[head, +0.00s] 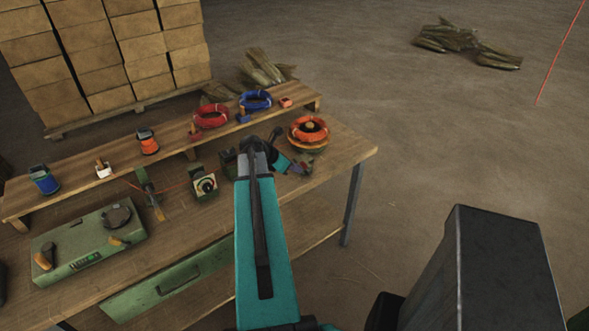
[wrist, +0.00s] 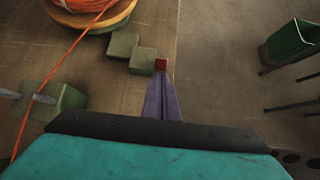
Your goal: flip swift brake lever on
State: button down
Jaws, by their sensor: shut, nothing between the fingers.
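The swift (head: 309,131), a round wooden disc with an orange coil, stands at the right end of the bench; its edge also shows at the top left of the wrist view (wrist: 124,13). Beside it in the wrist view are two small green blocks (wrist: 122,46). A small red piece (wrist: 161,65), apparently the brake lever's tip, sits by the nearer block. My gripper (wrist: 160,82) is shut and empty, its purple fingers pointing at the red piece, touching or very close; I cannot tell which. The lever's position is unclear. In the head view my arm partly hides this area.
An orange strand (wrist: 62,62) runs from the coil past a green block with a metal rod (wrist: 62,100) at left. A raised shelf (head: 170,146) with red and blue coils (head: 256,99) lines the bench's back. A green scale (head: 88,243) stands front left.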

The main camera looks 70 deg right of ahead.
aim_at(305, 164)
jog(key=shift+s+d+r, duration=0.1)
jog(key=shift+d+r, duration=0.05)
jog(key=shift+r, duration=0.1)
jog(key=shift+s+d+r+p, duration=0.35)
jog(key=shift+d+r+p, duration=0.35)
jog(key=shift+p, duration=0.25)
jog(key=shift+s+d+r+p, duration=0.45)
jog(key=shift+s+d+p, duration=0.15)
jog(key=shift+d, duration=0.15)
jog(key=shift+s+d, duration=0.25)
jog(key=shift+d, duration=0.15)
jog(key=shift+r, duration=0.15)
jog(key=shift+r+p, duration=0.65)
jog(key=shift+p, duration=0.1)
jog(key=shift+w+a+r, duration=0.1)
